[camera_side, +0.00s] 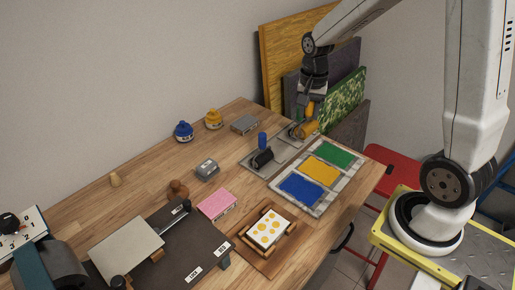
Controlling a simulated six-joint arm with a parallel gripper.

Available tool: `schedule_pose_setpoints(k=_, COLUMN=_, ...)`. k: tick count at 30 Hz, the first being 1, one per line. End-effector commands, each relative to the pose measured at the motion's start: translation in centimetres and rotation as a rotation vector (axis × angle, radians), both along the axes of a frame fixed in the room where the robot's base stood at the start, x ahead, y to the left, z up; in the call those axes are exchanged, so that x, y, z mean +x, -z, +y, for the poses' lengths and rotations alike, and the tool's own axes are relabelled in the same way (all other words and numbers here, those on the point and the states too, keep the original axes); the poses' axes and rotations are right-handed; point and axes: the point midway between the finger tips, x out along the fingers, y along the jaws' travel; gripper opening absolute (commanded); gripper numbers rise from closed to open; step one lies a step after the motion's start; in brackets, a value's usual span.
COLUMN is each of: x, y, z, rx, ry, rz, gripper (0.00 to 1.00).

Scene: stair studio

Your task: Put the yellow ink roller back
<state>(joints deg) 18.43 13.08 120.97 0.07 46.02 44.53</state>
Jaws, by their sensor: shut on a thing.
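The yellow ink roller (306,129) is at the far right of the table, just above or touching a grey plate (283,138); I cannot tell which. My gripper (309,103) points down over it and is shut on its handle, which is partly hidden by the fingers. A second roller with a blue handle and dark drum (262,158) rests on another grey plate (247,164) to the left.
A tray (318,209) with blue, yellow and green ink patches lies in front of the rollers. Blue (183,131) and yellow (213,119) pots and a grey block (244,124) stand behind. Boards (345,103) lean upright behind the gripper. A spotted card (268,229) lies on a wooden frame.

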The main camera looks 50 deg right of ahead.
Motion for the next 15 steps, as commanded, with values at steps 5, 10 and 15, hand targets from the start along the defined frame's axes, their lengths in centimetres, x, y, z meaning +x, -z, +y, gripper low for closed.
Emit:
schedule_pose_setpoints(k=5, x=2.2, y=1.0, z=-0.5, rx=0.000, ry=0.000, rz=0.000, gripper=0.00)
schedule_pose_setpoints(k=10, x=4.3, y=2.0, z=-1.0, rx=0.000, ry=0.000, rz=0.001, gripper=0.00)
schedule_pose_setpoints(k=15, x=5.9, y=3.5, z=-1.5, rx=0.000, ry=-0.001, rz=0.001, gripper=0.00)
